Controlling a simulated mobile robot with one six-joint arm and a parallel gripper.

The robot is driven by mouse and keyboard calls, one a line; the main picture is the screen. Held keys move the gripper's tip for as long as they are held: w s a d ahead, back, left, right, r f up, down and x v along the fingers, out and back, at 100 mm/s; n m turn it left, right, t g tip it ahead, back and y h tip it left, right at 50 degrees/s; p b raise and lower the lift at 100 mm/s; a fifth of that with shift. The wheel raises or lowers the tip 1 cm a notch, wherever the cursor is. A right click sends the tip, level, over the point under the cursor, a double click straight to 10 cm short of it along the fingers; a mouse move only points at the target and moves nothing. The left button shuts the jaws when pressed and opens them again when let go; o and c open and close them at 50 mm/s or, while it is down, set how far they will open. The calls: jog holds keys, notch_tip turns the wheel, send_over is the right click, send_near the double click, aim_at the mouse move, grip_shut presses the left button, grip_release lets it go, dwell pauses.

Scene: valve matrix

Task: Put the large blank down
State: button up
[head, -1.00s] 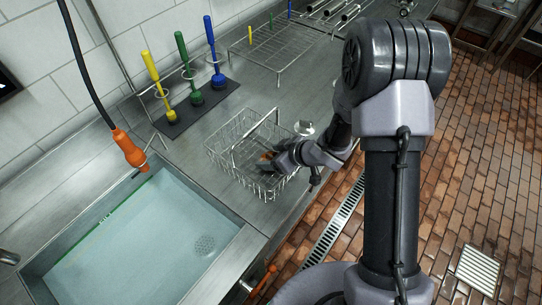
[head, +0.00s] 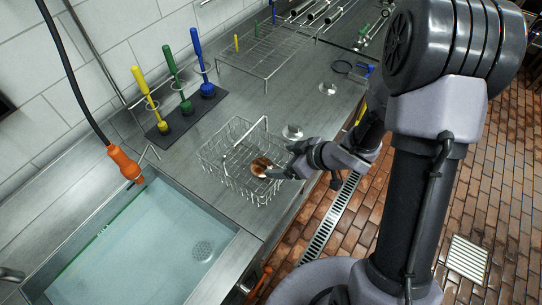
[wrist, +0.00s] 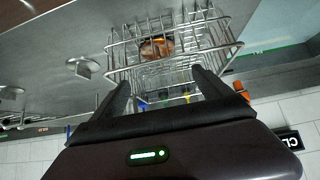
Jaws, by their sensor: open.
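A round, shiny orange-brown piece (head: 261,167) lies in the wire basket (head: 230,150); it looks like the large blank, though its details are too small to be sure. It also shows through the wires in the wrist view (wrist: 156,47). My gripper (head: 275,173) is open at the basket's right side, its fingertips near the rim and the piece. In the wrist view the two fingers (wrist: 161,82) are spread apart with nothing held between them, and the piece lies beyond them inside the basket.
Two silver pieces (head: 292,131) (head: 355,88) stand on the steel counter right of the basket. A water-filled sink (head: 140,250) is at the left front. Yellow, green and blue brushes (head: 185,105) stand behind, and a wire rack (head: 265,55) lies farther back.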

jog(key=w+d+r+m+t+h, duration=0.2)
jog(key=w+d+r+m+h, duration=0.15)
jog(key=d+r, duration=0.4)
jog(key=s+d+r+m+h, duration=0.2)
jog(key=s+r+m+h, duration=0.1)
jog(key=r, duration=0.3)
jog(key=s+d+r+m+h, duration=0.2)
jog(key=s+d+r+m, duration=0.1)
jog(key=r, duration=0.3)
jog(key=s+a+r+m+g+y, duration=0.1)
jog(key=s+a+r+m+y, duration=0.15)
jog(key=s+a, duration=0.45)
jog(key=s+a+r+m+g+y, duration=0.1)
jog(key=s+a+r+m, duration=0.2)
jog(key=s, duration=0.7)
notch_tip(320, 180, down, 12)
jog(key=b, duration=1.1)
jog(key=shift+d+b, duration=0.3)
jog(key=shift+b, duration=0.05)
